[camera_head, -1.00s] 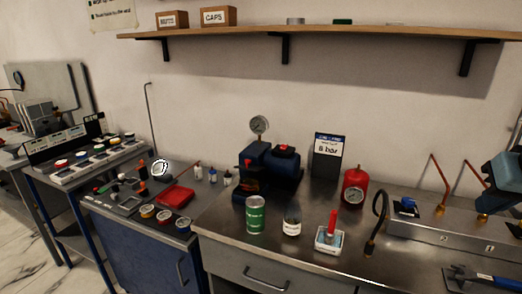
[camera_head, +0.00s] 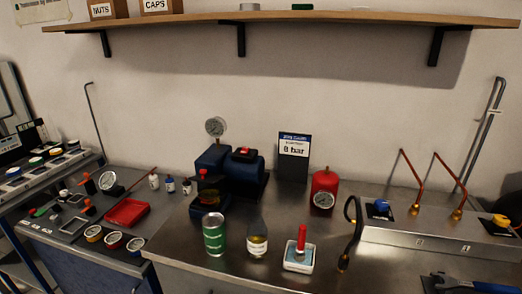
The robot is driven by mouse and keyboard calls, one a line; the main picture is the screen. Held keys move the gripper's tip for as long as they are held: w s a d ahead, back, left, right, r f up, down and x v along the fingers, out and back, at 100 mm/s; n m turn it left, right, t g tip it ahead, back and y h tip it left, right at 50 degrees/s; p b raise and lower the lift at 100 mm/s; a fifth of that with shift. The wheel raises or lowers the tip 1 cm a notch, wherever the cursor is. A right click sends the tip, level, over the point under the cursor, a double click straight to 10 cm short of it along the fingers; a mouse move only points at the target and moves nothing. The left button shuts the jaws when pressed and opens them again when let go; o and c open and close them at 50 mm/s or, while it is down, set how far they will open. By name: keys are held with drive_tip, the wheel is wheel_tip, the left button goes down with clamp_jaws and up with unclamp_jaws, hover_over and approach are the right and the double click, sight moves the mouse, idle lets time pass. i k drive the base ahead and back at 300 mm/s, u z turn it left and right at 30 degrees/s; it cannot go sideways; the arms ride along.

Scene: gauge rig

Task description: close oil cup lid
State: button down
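A dark blue pump unit (camera_head: 213,160) with a round gauge (camera_head: 215,127) on top stands on the steel bench. A small amber cup-like part (camera_head: 208,197) with a reddish top sits at its front left; it may be the oil cup, but it is too small and dark to tell how its lid stands. A red piece (camera_head: 244,152) lies on top of the blue block to the right. An oil bottle (camera_head: 257,238) stands in front. No gripper fingers show; a dark shape at the right edge is cut off.
A green can (camera_head: 214,235), a white tray (camera_head: 299,258) with a red-handled tool and a black hose (camera_head: 345,255) stand in front. A red tank (camera_head: 325,190) and an "8 bar" sign (camera_head: 293,147) stand right of the pump. A wooden shelf (camera_head: 300,18) hangs above.

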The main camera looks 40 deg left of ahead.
sight(209, 173)
drive_tip(key=z, duration=1.05)
drive_tip(key=k, duration=1.5)
drive_tip(key=u, duration=1.85)
drive_tip(key=i, duration=1)
drive_tip(key=u, duration=0.1)
